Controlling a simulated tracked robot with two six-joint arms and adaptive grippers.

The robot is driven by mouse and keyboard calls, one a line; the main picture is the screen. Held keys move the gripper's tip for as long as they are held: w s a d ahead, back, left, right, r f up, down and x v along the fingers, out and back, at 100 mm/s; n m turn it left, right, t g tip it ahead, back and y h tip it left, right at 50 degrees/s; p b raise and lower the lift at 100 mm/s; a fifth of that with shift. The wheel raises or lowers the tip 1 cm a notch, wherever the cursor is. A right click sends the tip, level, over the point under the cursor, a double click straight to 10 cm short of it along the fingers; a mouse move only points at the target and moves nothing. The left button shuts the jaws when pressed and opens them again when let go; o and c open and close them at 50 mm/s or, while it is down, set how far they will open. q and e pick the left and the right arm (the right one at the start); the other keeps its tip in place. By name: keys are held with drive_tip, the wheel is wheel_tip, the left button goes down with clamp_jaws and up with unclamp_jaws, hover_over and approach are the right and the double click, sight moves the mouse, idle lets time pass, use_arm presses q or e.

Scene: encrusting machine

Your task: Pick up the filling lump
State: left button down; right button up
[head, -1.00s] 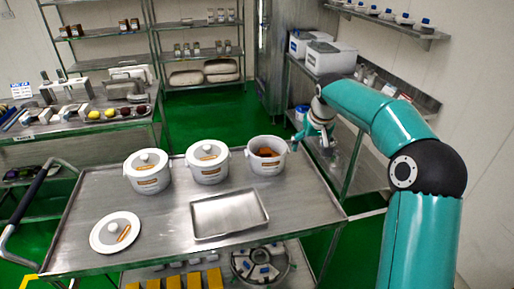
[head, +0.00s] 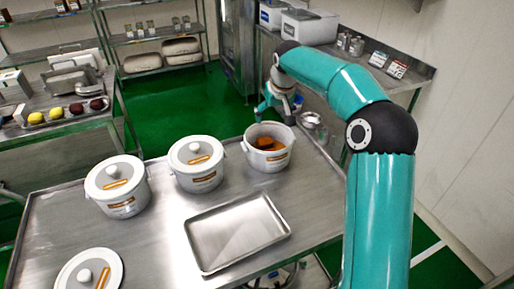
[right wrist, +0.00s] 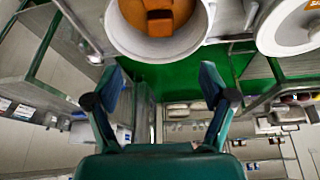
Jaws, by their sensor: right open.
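The orange-brown filling lump (head: 265,144) lies inside the open white pot (head: 269,162), the rightmost of the pots on the steel cart. My right gripper (head: 279,106) is just behind this pot's far rim, open and empty, outside the pot. In the right wrist view the open fingers (right wrist: 161,76) show with nothing between them. The pot (right wrist: 120,35) is at the top of that view, with the lump (right wrist: 158,20) in it, cut off by the frame edge. My left gripper is not in view.
Two lidded pots (head: 118,188) (head: 196,166) stand left of the open one. An empty steel tray (head: 194,248) lies in front, and a loose lid (head: 65,275) at the lower left. Behind is green floor (head: 180,110); a steel counter (head: 410,72) stands at the right.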

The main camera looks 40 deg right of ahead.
drive_tip(key=f, duration=0.1)
drive_tip(key=p, duration=0.1)
hover_over(265, 141)
drive_tip(key=s+a, duration=0.2)
drive_tip(key=f, duration=1)
drive_tip(key=shift+d, duration=0.25)
drive_tip(key=shift+d+p+x, duration=0.15)
drive_tip(key=shift+p+x, duration=0.45)
drive_tip(key=shift+x, duration=0.75)
drive_tip(key=shift+d+p+x, duration=0.15)
drive_tip(key=shift+p+x, duration=0.4)
drive_tip(key=shift+x, duration=0.8)
drive_tip(key=shift+w+r, duration=0.1)
drive_tip(key=shift+w, duration=0.05)
drive_tip(key=c, duration=1.2)
drive_tip(key=shift+c, duration=0.5)
drive_tip(key=shift+r, duration=0.1)
